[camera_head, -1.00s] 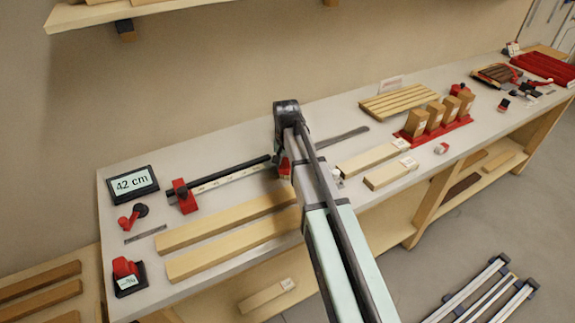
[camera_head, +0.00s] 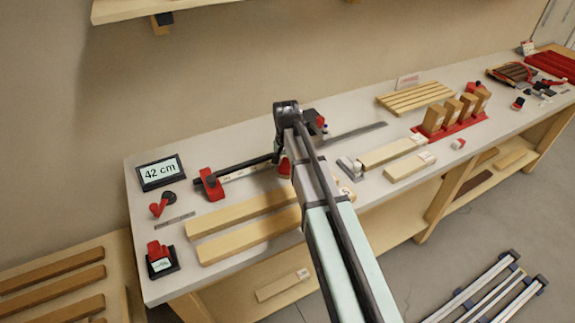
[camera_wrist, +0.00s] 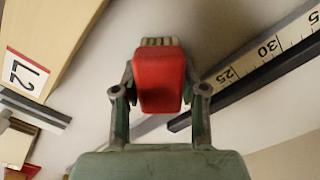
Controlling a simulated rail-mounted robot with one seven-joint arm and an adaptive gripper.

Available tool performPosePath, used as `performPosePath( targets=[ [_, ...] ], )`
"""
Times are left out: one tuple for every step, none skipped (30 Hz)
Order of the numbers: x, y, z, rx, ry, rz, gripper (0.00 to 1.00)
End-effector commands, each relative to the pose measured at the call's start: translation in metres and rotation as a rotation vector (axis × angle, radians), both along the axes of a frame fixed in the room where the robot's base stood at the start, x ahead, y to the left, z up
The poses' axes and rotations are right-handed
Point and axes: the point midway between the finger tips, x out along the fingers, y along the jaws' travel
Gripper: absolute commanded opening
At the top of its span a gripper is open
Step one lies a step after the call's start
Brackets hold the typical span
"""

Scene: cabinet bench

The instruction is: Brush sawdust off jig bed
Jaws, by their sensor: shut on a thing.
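My gripper (camera_wrist: 160,92) is shut on a red brush (camera_wrist: 158,72) with pale bristles in the wrist view. In the head view the arm hides most of the gripper, and a bit of red (camera_head: 285,168) shows beside it. The jig, a black rail with a scale (camera_head: 245,172), lies on the bench, with a red stop (camera_head: 211,184) at its left end. The scale (camera_wrist: 255,68) also runs to the right of the brush in the wrist view. Whether the bristles touch the bed is unclear. I cannot make out sawdust.
Two long boards (camera_head: 240,213) lie in front of the jig. A display reading 42 cm (camera_head: 161,172) stands at the left. Short boards (camera_head: 392,152) and a red rack of wooden blocks (camera_head: 450,125) lie to the right. A shelf (camera_head: 130,8) hangs above.

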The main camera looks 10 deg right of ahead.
Motion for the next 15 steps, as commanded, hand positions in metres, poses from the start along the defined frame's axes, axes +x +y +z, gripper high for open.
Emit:
performPosePath(
  targets=[
    [0.000, 0.000, 0.004, 0.000, 0.000, 0.000, 0.04],
    [0.000, 0.000, 0.006, 0.000, 0.001, -0.001, 0.04],
    [0.000, 0.000, 0.014, 0.000, -0.001, -0.001, 0.04],
    [0.000, 0.000, 0.023, 0.000, -0.002, -0.001, 0.04],
    [0.000, 0.000, 0.029, 0.000, -0.002, -0.001, 0.04],
    [0.000, 0.000, 0.030, 0.000, 0.000, -0.001, 0.04],
    [0.000, 0.000, 0.032, 0.000, 0.000, -0.001, 0.04],
    [0.000, 0.000, 0.035, 0.000, 0.000, -0.001, 0.04],
    [0.000, 0.000, 0.039, 0.000, 0.000, -0.001, 0.04],
    [0.000, 0.000, 0.042, 0.000, 0.000, -0.001, 0.04],
    [0.000, 0.000, 0.044, 0.000, 0.000, -0.001, 0.04],
    [0.000, 0.000, 0.048, 0.000, 0.000, -0.002, 0.04],
    [0.000, -0.001, 0.051, 0.000, 0.000, -0.002, 0.04],
    [0.000, -0.001, 0.054, 0.000, 0.000, -0.002, 0.04],
    [0.000, -0.001, 0.057, 0.000, 0.000, -0.002, 0.04]
  ],
)
